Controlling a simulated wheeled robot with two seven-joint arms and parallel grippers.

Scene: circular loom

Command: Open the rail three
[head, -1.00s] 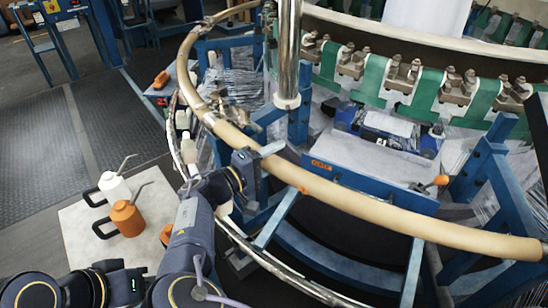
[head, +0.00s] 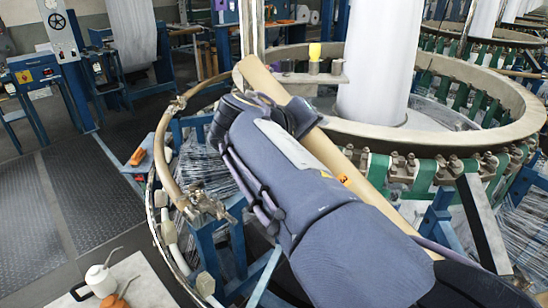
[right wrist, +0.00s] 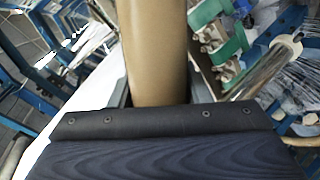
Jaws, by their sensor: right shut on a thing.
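Rail three (head: 335,160) is a long tan curved tube with an orange number tag. In the head view its far end is raised and apart from the hinge-like joint (head: 205,205) at the end of the fixed rail (head: 165,155). My right gripper (head: 292,115) is near that raised end, with my right arm lying across the middle of the view. In the right wrist view the tan tube (right wrist: 155,50) runs between the fingers, which are shut on it. My arm hides much of the rail's lower length. My left gripper is not in view.
A pale ring rim (head: 450,130) with green-strapped clamps (head: 425,170) curves behind the rail. A white cylinder (head: 385,60) rises in the ring. A white oil can (head: 100,278) stands on a pale board at lower left. Open dark floor (head: 95,190) lies at left.

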